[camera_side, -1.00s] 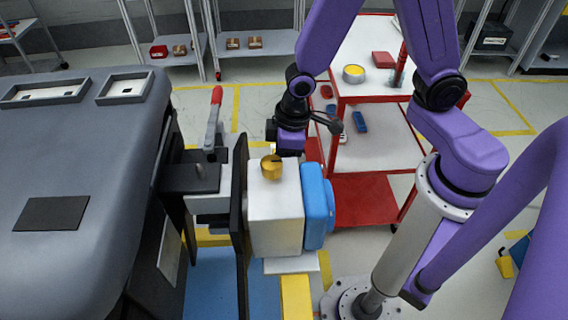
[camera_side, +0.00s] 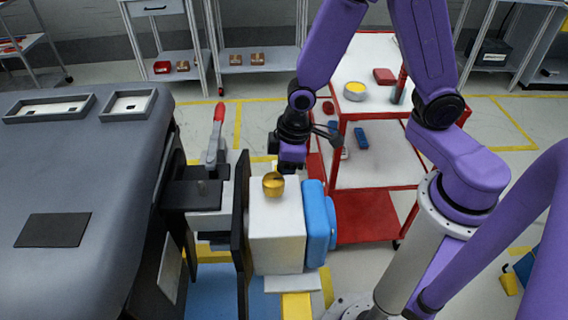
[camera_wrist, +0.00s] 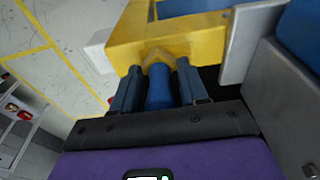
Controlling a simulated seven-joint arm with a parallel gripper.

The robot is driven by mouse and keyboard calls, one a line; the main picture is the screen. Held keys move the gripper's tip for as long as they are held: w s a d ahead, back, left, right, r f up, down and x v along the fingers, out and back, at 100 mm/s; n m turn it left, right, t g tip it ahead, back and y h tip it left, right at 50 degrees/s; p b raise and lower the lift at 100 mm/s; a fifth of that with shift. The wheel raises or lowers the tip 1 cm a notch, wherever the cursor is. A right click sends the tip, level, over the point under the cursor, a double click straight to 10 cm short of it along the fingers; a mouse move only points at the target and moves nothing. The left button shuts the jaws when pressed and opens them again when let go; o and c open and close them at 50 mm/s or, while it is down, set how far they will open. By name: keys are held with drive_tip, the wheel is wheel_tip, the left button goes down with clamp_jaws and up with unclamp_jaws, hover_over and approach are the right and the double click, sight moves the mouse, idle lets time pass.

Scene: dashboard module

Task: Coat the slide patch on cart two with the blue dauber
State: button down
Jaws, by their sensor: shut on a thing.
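My gripper (camera_wrist: 160,90) is shut on the blue dauber (camera_wrist: 158,95) in the wrist view. The dauber sits between the two dark fingers, and a tan tip (camera_wrist: 157,57) shows at its far end, close to a yellow frame (camera_wrist: 165,32). I cannot tell whether the tip touches the frame. In the side view my gripper (camera_side: 291,166) is low behind the white box (camera_side: 276,230) with a gold knob (camera_side: 273,185); the dauber is hidden there. I cannot make out the slide patch or a cart number.
A blue block (camera_side: 316,222) sits on the box's right side. A red cart (camera_side: 365,230) stands behind right, with a yellow-topped tin (camera_side: 354,91) on top. The grey dashboard module (camera_side: 80,150) fills the left, with a red-handled clamp (camera_side: 217,130) beside the box.

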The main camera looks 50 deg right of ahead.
drive_tip(key=shift+s+a, duration=1.6)
drive_tip(key=shift+a, duration=0.05)
drive_tip(key=shift+s+a+r, duration=0.15)
drive_tip(key=shift+a, duration=0.05)
wheel_tip(320, 180, up, 8)
drive_tip(key=shift+d, duration=0.1)
